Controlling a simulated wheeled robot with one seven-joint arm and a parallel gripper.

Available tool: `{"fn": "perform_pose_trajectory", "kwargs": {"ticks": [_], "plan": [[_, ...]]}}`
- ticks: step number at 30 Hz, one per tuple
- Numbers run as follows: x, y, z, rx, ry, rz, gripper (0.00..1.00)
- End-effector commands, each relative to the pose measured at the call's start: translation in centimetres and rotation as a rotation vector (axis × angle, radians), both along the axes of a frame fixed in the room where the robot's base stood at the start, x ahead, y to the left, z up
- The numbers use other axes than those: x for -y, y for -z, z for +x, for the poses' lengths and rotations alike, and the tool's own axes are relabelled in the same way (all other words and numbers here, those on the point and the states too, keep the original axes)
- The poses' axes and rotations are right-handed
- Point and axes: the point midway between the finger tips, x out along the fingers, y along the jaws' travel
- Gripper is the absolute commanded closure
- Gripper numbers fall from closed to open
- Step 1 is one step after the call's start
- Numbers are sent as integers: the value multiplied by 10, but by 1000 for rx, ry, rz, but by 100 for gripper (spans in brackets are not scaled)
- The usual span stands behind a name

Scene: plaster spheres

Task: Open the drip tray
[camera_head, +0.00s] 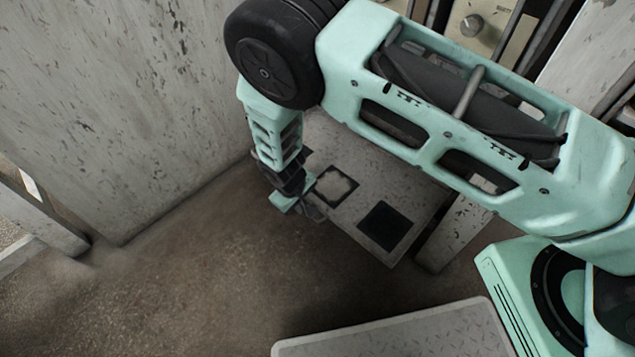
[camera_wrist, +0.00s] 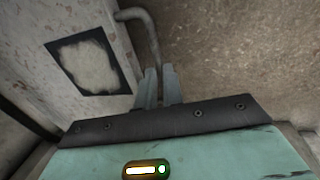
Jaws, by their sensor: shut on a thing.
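The drip tray (camera_head: 362,200) appears to be the pale, speckled panel low beside the wall, with a dark square and a dark-framed whitish patch on it. Its grey bent bar handle (camera_wrist: 150,35) shows in the wrist view, running down to my fingers. My gripper (camera_head: 306,207) is at the panel's near left edge, and its fingertips (camera_wrist: 159,82) are closed on the handle. The part of the handle between the fingers is hidden. My forearm covers the back of the panel in the head view.
A tall, stained pale wall (camera_head: 120,110) stands to the left of my gripper. The brown floor (camera_head: 190,290) in front is clear. A pale flat slab (camera_head: 410,335) lies at the bottom edge. A panel with a knob (camera_head: 472,25) is at the top right.

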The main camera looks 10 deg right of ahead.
Motion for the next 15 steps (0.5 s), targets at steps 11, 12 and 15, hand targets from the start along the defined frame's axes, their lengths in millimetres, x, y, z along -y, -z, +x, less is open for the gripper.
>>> {"fn": "perform_pose_trajectory", "kwargs": {"ticks": [11, 12, 15], "plan": [[-24, 0, -18, -2, 0, 0, 100], [-25, 0, -18, -2, 1, 0, 100], [-24, 0, -18, -2, 1, 0, 100]]}}
